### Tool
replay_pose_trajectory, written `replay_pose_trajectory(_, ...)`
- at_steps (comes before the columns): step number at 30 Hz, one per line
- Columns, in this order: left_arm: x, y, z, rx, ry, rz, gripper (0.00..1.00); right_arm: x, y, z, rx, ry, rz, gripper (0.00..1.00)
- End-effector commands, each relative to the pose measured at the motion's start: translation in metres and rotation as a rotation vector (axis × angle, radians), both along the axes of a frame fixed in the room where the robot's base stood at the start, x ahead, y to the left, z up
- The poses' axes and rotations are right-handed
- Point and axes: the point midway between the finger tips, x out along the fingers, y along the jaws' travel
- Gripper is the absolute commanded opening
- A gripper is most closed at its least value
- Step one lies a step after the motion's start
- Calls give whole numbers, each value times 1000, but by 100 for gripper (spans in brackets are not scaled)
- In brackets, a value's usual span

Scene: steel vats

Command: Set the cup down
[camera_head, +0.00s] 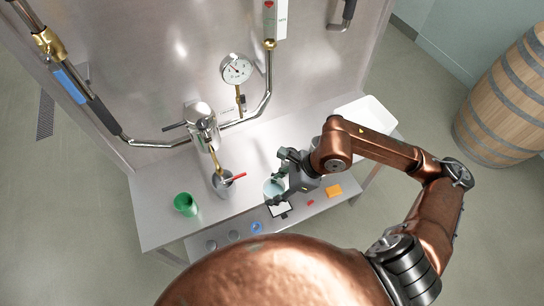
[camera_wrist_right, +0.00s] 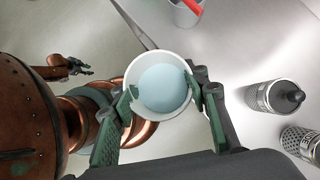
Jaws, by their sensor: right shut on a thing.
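A white cup (camera_wrist_right: 160,57) with pale blue contents is held between the two green-padded fingers of my right gripper (camera_wrist_right: 160,97), seen from above in the wrist view. In the head view the cup (camera_head: 269,187) shows partly behind my right gripper (camera_head: 277,187), near the front edge of the steel table (camera_head: 160,215). Its base is hidden, so I cannot tell whether it touches the table. What seems to be my left gripper (camera_wrist_right: 78,66) shows small at the left of the wrist view, apart from the cup; its jaws are unclear.
A green cup (camera_head: 185,203) stands at the table's left. A metal jug (camera_head: 222,186) with a red-handled item stands under the spout. A white tray (camera_head: 367,113) lies at the right. Two metal shakers (camera_wrist_right: 275,97) show in the wrist view. A lower shelf holds small items.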

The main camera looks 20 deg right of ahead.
Motion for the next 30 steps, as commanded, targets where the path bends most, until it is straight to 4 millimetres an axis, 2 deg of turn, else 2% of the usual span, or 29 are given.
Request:
replay_pose_trajectory(4,0,0,-2,0,0,0,28,-4,-3,2,-1,1,-62,9)
replay_pose_trajectory(8,-1,0,-2,0,1,0,28,6,-3,-2,2,3,-83,9)
replay_pose_trajectory(19,-5,0,-3,0,6,0,28,85,4,-37,4,6,-86,9)
replay_pose_trajectory(24,-6,0,-6,0,8,0,28,109,7,-68,3,6,-84,9)
replay_pose_trajectory(30,-6,0,-7,0,8,0,28,124,10,-86,1,5,-80,9)
